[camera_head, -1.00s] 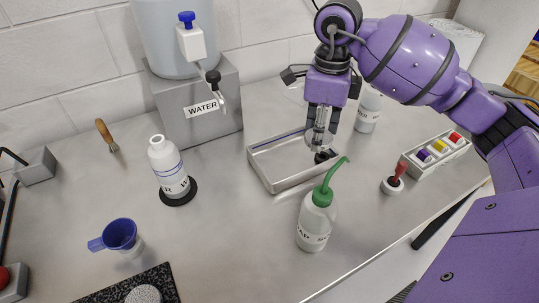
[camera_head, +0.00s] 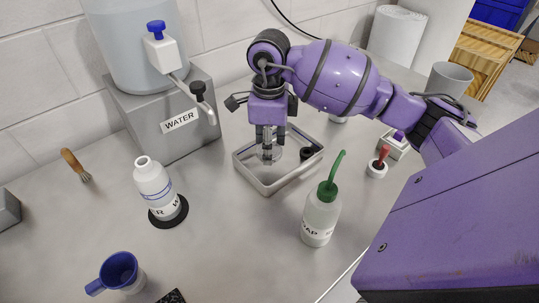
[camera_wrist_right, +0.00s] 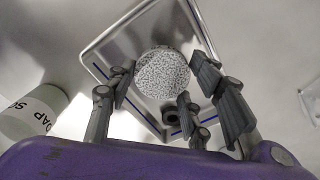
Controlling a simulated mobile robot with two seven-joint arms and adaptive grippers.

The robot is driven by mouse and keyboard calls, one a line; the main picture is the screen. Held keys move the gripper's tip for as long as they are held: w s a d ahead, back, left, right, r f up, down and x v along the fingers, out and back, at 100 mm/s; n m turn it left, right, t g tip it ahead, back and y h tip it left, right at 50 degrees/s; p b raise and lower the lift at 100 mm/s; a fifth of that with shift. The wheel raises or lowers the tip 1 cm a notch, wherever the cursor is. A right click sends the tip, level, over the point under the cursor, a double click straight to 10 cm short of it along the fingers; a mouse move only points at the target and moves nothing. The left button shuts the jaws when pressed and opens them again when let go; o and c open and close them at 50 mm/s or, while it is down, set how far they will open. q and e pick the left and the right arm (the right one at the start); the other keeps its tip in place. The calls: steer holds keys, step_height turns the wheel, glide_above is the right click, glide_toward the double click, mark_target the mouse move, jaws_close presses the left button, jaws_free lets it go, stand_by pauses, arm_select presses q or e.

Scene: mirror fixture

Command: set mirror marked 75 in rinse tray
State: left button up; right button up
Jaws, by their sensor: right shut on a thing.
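My right gripper (camera_head: 267,148) points down over the metal rinse tray (camera_head: 258,186). In the right wrist view its fingers (camera_wrist_right: 165,88) close around a round, speckled grey disc (camera_wrist_right: 162,70), which I take for the mirror. No number on it is readable. The disc is inside the tray outline (camera_wrist_right: 97,60), but I cannot tell whether it touches the tray floor. In the head view the disc is mostly hidden by the fingers. My left gripper is not in view.
A black round piece (camera_head: 307,153) is at the tray's right. A green-capped soap bottle (camera_head: 320,215) stands in front. A red-handled stamp (camera_head: 378,165) is at right.

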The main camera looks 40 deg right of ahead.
steer(key=shift+f, duration=1.85)
steer(key=shift+f, duration=0.2)
steer(key=o, duration=1.2)
steer(key=shift+o, duration=0.2)
step_height(320, 180, up, 12)
steer(key=shift+r, duration=0.2)
